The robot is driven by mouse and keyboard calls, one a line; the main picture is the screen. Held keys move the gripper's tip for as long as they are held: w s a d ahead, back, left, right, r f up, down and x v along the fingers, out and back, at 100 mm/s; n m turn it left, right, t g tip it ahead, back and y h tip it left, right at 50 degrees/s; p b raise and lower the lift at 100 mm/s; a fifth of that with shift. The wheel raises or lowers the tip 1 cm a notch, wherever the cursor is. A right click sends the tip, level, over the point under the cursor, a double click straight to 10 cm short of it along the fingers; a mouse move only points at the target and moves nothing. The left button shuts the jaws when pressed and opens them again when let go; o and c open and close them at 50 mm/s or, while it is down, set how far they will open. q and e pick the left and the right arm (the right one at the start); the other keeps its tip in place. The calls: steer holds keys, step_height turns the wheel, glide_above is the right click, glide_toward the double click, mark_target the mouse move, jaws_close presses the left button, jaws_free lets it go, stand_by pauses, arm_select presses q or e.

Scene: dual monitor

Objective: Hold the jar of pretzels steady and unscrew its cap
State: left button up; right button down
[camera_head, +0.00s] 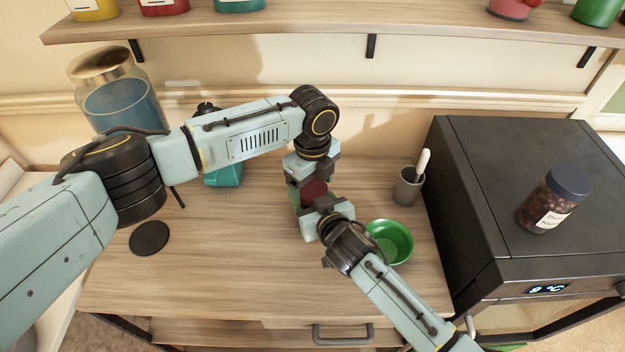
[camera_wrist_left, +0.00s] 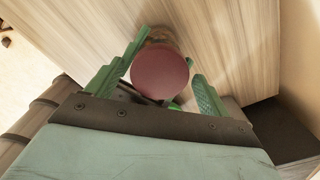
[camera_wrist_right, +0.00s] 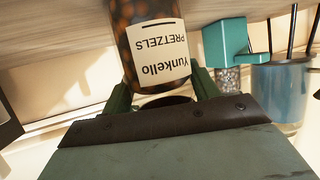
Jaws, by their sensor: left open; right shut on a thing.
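The jar of pretzels (camera_wrist_right: 155,50) has a white label reading "Yunkello PRETZELS" and a dark red cap (camera_wrist_left: 160,72). In the head view, the cap (camera_head: 314,191) shows between my two grippers above the wooden table. My right gripper (camera_wrist_right: 165,95) is shut on the jar's body, with a finger on each side. My left gripper (camera_wrist_left: 167,75) is open, its green fingers on either side of the red cap with gaps visible. The jar's body is mostly hidden by the grippers in the head view.
A green bowl (camera_head: 390,242) and a grey cup (camera_head: 408,187) stand to the right. A black appliance (camera_head: 478,190) bears another jar (camera_head: 548,205). A black disc (camera_head: 149,237) lies at left, and a teal object (camera_head: 223,174) stands behind. The table's front is clear.

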arm_select(q)
steer(key=c, duration=1)
steer(key=n, duration=0.3)
steer(key=o, duration=1.1)
steer(key=shift+c, duration=0.2)
